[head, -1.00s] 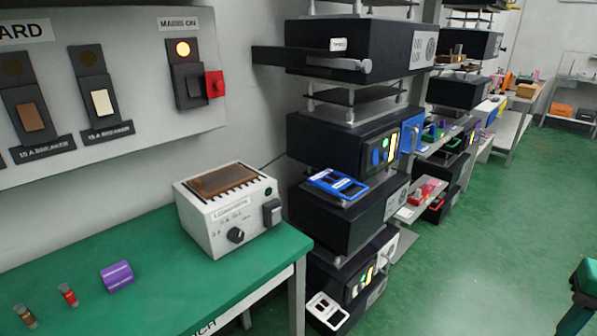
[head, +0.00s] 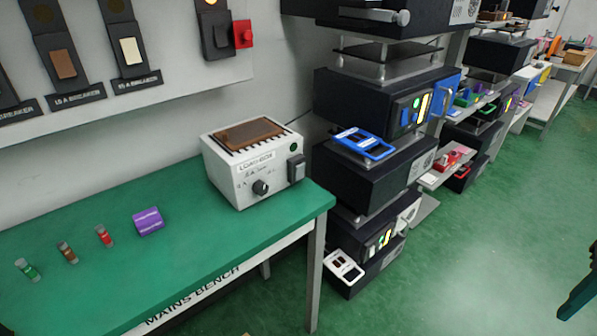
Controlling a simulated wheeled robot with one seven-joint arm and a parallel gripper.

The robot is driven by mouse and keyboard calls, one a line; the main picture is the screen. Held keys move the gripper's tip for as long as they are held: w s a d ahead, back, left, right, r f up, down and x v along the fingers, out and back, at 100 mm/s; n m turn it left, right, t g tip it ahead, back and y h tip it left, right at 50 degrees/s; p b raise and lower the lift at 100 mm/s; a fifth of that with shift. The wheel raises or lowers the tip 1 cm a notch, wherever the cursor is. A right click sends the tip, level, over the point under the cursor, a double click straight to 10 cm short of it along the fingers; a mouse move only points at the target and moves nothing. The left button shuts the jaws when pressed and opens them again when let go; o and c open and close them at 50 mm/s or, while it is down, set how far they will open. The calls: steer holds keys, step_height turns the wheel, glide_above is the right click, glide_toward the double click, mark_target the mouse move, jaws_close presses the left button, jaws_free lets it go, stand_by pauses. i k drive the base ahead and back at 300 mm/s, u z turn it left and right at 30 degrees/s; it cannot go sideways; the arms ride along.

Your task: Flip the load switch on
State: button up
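The white load box (head: 232,180) stands at the back right of the green bench. It has a brown ribbed top, a black knob (head: 260,187) on its front, and a small dark green round lamp (head: 293,147) that looks unlit. The load switch (head: 296,168) is a dark grey rocker at the right end of the front. It is too small to tell which way it is tipped. My gripper is not in view.
Green, brown and red fuses and a purple block (head: 148,221) lie on the bench (head: 190,263). A wall panel holds breakers and a red-tagged mains switch (head: 218,36). Black equipment racks (head: 372,180) stand close right of the bench.

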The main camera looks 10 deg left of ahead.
mark_target(300, 170)
steer(key=u, duration=2.35)
steer(key=i, duration=0.55)
steer(key=z, duration=2.3)
